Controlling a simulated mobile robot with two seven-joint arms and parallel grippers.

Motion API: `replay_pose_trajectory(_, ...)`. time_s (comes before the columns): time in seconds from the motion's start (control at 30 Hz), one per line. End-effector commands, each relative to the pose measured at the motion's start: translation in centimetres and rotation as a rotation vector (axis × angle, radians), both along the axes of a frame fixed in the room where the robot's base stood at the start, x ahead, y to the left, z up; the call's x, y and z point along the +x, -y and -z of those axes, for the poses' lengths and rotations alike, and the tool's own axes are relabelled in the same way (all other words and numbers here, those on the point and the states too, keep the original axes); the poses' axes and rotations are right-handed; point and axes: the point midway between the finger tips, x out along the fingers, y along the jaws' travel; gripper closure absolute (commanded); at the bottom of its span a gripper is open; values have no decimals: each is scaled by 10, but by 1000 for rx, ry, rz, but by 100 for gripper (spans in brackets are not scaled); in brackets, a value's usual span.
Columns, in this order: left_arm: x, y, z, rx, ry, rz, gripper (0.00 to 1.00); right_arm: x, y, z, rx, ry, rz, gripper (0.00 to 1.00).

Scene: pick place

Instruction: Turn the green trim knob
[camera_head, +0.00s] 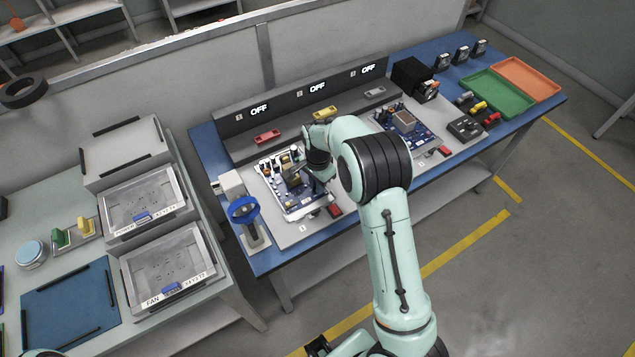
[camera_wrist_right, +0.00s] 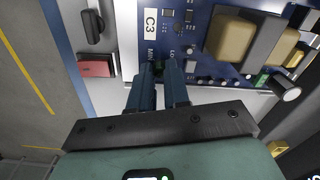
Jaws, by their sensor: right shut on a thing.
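My right gripper (camera_head: 298,180) reaches down onto the blue circuit board (camera_head: 310,202) in the left bay of the bench. In the right wrist view, its two blue fingers (camera_wrist_right: 160,72) are close together at the board's edge, beside the printed MIN and LO marks. They are shut on the green trim knob (camera_wrist_right: 158,65), of which only a small dark green bit shows between the tips. In the head view the knob is hidden by the gripper.
A white C3 label (camera_wrist_right: 150,20), a red block (camera_wrist_right: 97,65) and a black switch (camera_wrist_right: 93,25) lie near the fingers. Taller tan components (camera_wrist_right: 228,38) crowd the board. A blue ring stand (camera_head: 243,210) stands left of it. Displays behind read OFF (camera_head: 259,109).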

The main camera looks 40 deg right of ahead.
Motion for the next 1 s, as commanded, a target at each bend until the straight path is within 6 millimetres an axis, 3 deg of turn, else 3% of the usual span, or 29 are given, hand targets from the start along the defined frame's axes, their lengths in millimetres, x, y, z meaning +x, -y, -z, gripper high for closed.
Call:
replay_pose_trajectory(0.47,0,0,0,0,0,0,57,0,0,0,-1,1,11,100)
replay_pose_trajectory(0.5,0,0,0,0,0,0,57,0,0,0,0,1,11,71)
replay_pose_trajectory(0.53,0,0,0,0,0,0,57,0,0,0,-1,1,11,61)
replay_pose_trajectory(0.57,0,0,0,0,0,0,57,0,0,0,0,1,11,58)
replay_pose_trajectory(0.87,0,0,-1,0,0,0,57,0,0,-2,0,1,10,58)
replay_pose_trajectory(1.0,1,0,-2,0,1,0,57,1,-1,-15,0,4,9,58)
